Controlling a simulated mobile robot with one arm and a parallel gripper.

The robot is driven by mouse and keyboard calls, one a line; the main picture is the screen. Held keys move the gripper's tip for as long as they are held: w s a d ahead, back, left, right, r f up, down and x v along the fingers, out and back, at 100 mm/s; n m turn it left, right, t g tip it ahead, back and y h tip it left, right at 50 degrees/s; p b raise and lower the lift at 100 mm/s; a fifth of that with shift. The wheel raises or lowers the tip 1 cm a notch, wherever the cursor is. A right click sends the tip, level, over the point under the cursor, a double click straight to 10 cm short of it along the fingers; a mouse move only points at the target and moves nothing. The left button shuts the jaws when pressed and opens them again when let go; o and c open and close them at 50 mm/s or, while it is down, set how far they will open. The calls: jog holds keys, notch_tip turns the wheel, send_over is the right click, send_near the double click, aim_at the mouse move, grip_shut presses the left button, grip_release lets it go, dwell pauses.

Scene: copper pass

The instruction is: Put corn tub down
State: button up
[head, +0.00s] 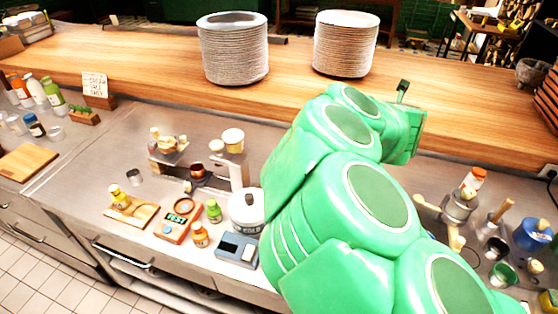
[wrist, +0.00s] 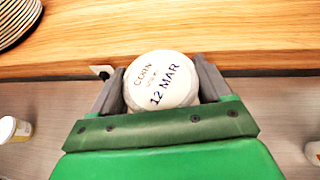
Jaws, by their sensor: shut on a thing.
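The corn tub (wrist: 160,85) shows in the wrist view as a round white lid marked "CORN" and "12 MAR". My gripper (wrist: 158,72) is shut on it, with one dark finger on each side. The tub appears across the front edge of the wooden ledge (wrist: 240,35), with the grey counter (wrist: 40,98) nearer. Whether it touches a surface or hangs above cannot be told. In the head view my green arm hides the tub and most of my gripper.
Two plate stacks (head: 233,50) (head: 345,45) stand on the wooden ledge. The counter left of my arm holds a white pot (head: 246,212), a blue-grey scale (head: 237,249) and small bottles. Right of my arm are several pots, including a blue one (head: 532,236). The ledge between the stacks is clear.

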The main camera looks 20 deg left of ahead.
jog(key=s+a+n+g+y, duration=1.05)
jog(key=s+a+n, duration=0.35)
jog(key=s+a, duration=0.6)
jog(key=shift+w+a+f, duration=1.45)
jog(key=shift+w+f, duration=0.35)
jog(key=shift+w, duration=0.45)
jog(key=shift+w+a+f, duration=1.4)
jog(key=shift+w+f, duration=0.35)
jog(key=shift+w, duration=0.55)
jog(key=shift+w+a+f, duration=1.45)
jog(key=shift+w+f, duration=0.35)
jog(key=shift+w, duration=0.45)
jog(key=shift+f, duration=1.5)
jog(key=shift+f, duration=0.1)
jog(key=o, duration=1.1)
jog(key=v, duration=1.2)
